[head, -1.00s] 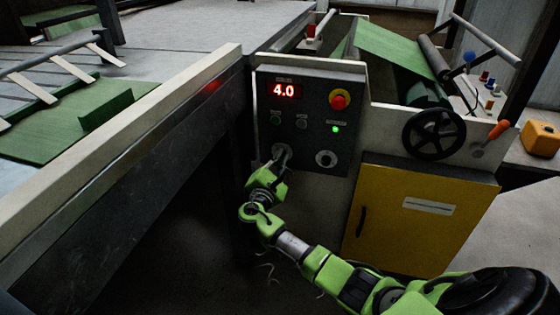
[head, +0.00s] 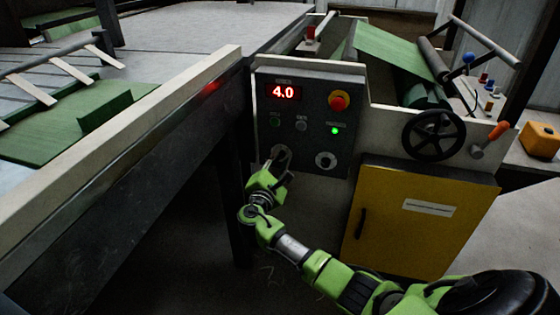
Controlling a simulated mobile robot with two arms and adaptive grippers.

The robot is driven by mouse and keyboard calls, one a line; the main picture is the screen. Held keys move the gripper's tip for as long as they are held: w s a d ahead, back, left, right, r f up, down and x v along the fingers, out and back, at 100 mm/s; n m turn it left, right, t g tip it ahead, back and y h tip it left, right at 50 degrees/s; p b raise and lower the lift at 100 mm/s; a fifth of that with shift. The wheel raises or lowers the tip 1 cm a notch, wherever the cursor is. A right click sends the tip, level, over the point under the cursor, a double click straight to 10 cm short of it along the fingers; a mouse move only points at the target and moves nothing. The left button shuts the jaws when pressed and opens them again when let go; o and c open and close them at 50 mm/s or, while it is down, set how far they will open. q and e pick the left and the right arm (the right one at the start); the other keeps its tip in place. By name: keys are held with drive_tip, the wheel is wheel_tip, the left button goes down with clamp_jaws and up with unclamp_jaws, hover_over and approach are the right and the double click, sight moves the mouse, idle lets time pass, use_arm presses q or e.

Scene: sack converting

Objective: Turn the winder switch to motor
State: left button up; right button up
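The dark control panel (head: 308,100) carries two round switches with pale dials in its bottom row. The left switch (head: 280,151) is partly covered by my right gripper, and its pointer direction cannot be made out. The right switch (head: 326,160) is in clear view with a dark knob. The labels are too small to read, so I cannot tell which is the winder switch. My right gripper (head: 281,164) is just below and in front of the left switch, its fingers apart with nothing seen between them. My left gripper is not in view.
Above the switches are a red 4.0 display (head: 283,93), a red emergency button (head: 339,100) on yellow, and a lit green lamp (head: 335,130). A black handwheel (head: 434,135) and a yellow cabinet (head: 415,220) stand to the right. A long pale rail (head: 120,130) runs along the left.

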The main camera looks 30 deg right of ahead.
drive_tip(key=v, duration=1.2)
drive_tip(key=shift+s+f, duration=0.1)
